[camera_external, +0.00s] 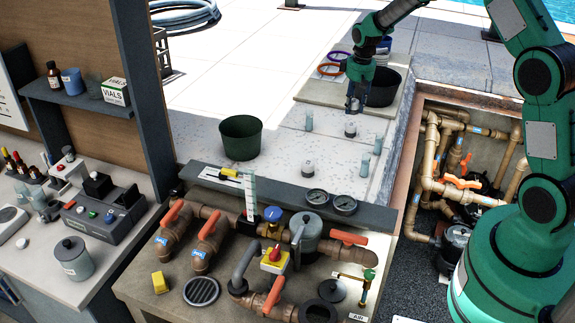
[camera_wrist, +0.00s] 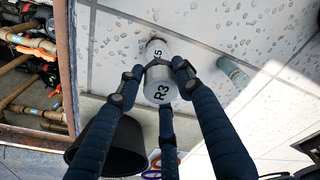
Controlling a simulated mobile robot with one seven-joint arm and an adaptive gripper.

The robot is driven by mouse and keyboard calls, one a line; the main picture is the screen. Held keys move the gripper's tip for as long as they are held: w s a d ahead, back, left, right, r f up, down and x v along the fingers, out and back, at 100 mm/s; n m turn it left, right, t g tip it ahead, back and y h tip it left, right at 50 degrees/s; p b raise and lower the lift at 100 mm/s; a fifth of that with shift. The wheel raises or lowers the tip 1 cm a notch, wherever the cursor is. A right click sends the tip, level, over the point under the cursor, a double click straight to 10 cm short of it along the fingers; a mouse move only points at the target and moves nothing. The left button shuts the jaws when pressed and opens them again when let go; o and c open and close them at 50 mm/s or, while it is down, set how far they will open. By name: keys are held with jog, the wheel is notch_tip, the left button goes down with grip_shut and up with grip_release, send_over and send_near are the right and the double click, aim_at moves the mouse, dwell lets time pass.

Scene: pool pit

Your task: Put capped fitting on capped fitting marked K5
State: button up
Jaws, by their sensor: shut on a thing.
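My gripper (camera_external: 355,104) is above the pale paving, with its three dark fingers closed around a grey-white capped fitting marked R3 (camera_wrist: 160,88). In the wrist view, my gripper (camera_wrist: 158,82) holds it with the R3 label facing the camera. A second capped fitting (camera_wrist: 155,48) shows just beyond R3 and is partly covered by it; a "5" is readable on it, the rest of its mark is unclear. In the external view, a capped fitting (camera_external: 350,130) stands on the paving just below my gripper, apart from it. Another capped fitting (camera_external: 308,168) stands nearer the camera.
Small clear vials (camera_external: 309,120) stand around the fittings; one also shows in the wrist view (camera_wrist: 231,71). A black bucket (camera_external: 384,88) is close behind my gripper, a dark green bucket (camera_external: 240,138) stands left. The pipe pit (camera_external: 465,165) opens at right.

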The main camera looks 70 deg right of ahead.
aim_at(352, 124)
jog(key=shift+f, duration=0.6)
jog(key=shift+f, duration=0.1)
jog(key=shift+f, duration=1.75)
jog(key=shift+f, duration=0.2)
jog(key=o, duration=1.1)
jog(key=shift+o, duration=0.2)
jog(key=shift+r, duration=0.1)
jog(key=r, duration=0.8)
jog(key=s+r, duration=0.1)
jog(key=r, duration=0.3)
jog(key=shift+a+b, duration=0.3)
jog(key=shift+a, duration=0.1)
